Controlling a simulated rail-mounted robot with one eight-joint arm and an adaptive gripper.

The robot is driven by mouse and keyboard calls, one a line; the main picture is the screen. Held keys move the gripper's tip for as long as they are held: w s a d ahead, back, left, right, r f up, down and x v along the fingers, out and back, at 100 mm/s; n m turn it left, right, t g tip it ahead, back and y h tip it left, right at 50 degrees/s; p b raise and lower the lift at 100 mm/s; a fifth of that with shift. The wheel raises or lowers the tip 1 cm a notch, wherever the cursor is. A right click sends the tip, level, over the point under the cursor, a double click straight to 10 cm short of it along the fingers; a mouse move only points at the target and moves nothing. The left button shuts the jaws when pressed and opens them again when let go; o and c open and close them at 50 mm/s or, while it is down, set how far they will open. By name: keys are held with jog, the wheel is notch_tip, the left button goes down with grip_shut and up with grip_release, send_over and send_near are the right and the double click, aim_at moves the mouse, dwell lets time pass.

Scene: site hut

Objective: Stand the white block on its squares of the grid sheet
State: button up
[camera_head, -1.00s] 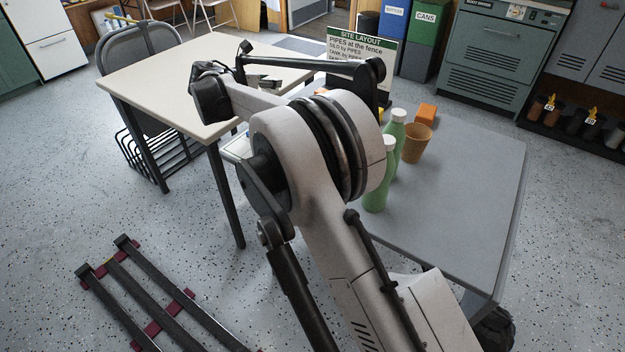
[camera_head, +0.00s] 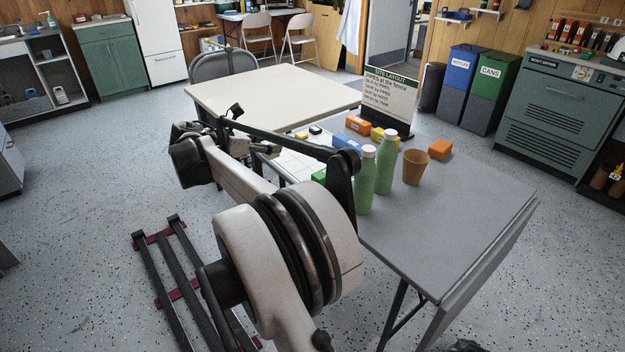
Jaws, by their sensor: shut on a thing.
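The white grid sheet (camera_head: 292,166) lies on the grey table, partly hidden behind my arm. My gripper (camera_head: 266,151) is over the sheet's left part, small and partly covered by my own links. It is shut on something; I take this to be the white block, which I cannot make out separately. The sign (camera_head: 389,92) headed "SITE LAYOUT" stands behind the sheet; its top line reads "PIPES at the fence", and the smaller lines are hard to read.
Blue (camera_head: 347,142), green (camera_head: 319,176) and orange (camera_head: 358,124) blocks are around the sheet. Two green bottles (camera_head: 385,165) and a brown cup (camera_head: 415,167) stand on the grey table (camera_head: 455,210). An orange block (camera_head: 440,149) lies behind the cup. A cream table (camera_head: 270,95) adjoins at the back left.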

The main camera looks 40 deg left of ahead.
jog(key=b+x, duration=0.1)
jog(key=x, duration=0.3)
jog(key=d+f+x, duration=0.1)
jog(key=x, duration=0.3)
jog(key=s+f+b+x, duration=0.1)
jog(key=x, duration=0.4)
jog(key=shift+s+d+b, duration=0.1)
jog(key=shift+d+b, duration=0.2)
jog(key=shift+f+b, duration=0.6)
jog(key=shift+f, duration=1.25)
jog(key=shift+f, duration=0.1)
jog(key=shift+f, duration=0.1)
jog(key=o, duration=0.9)
